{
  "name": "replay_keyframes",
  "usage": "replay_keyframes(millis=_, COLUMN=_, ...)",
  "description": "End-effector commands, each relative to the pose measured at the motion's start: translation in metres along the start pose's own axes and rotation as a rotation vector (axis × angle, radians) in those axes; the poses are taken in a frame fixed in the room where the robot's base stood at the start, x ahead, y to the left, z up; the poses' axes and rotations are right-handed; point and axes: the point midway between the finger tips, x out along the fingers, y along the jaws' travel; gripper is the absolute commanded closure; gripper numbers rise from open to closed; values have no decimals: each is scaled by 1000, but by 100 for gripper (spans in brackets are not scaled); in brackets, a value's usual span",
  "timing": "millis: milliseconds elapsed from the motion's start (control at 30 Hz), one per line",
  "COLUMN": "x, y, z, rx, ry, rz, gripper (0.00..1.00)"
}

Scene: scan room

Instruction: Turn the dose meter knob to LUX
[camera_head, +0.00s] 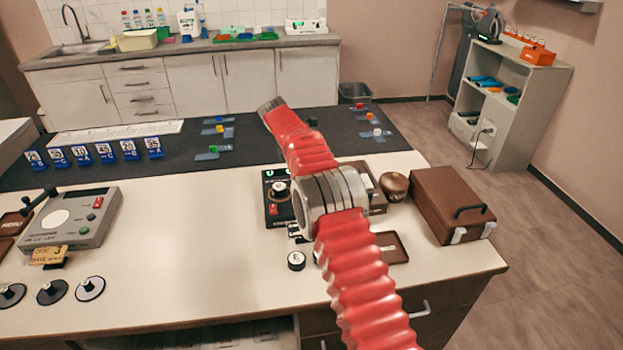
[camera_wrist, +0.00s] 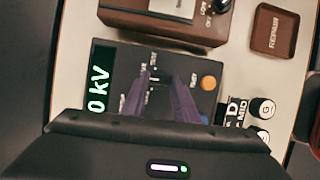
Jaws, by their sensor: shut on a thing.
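The dose meter is a black box (camera_wrist: 130,62) with a green lit display (camera_wrist: 99,92) reading "0 kV" and an orange button (camera_wrist: 208,82). My gripper (camera_wrist: 161,76) reaches over its face in the wrist view, purple fingers close together around the dark knob. The knob is mostly hidden between the fingers, and I cannot read its pointer or the small labels around it. In the head view the black box (camera_head: 270,216) shows left of my wrist, with a white-topped round part and a red spot. There my fingers cannot be made out clearly.
A brown box with an ON/OFF knob (camera_wrist: 221,6) stands beside the meter. A brown REPAIR tray (camera_wrist: 272,33) and white round pieces (camera_wrist: 262,107) lie close by. A brown case (camera_head: 445,200) stands farther right. The white tabletop left of the meter (camera_head: 190,240) is clear.

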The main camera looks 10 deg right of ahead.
Motion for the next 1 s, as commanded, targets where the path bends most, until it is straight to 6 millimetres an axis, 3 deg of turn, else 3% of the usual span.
replay_keyframes(millis=833, x=-1, y=2, z=-2, rx=103, ry=3, rz=-40, gripper=96)
replay_keyframes(millis=867, x=-1, y=2, z=-2, rx=103, ry=3, rz=-39, gripper=73)
replay_keyframes(millis=1000, x=-1, y=2, z=-1, rx=103, ry=2, rz=-40, gripper=63)
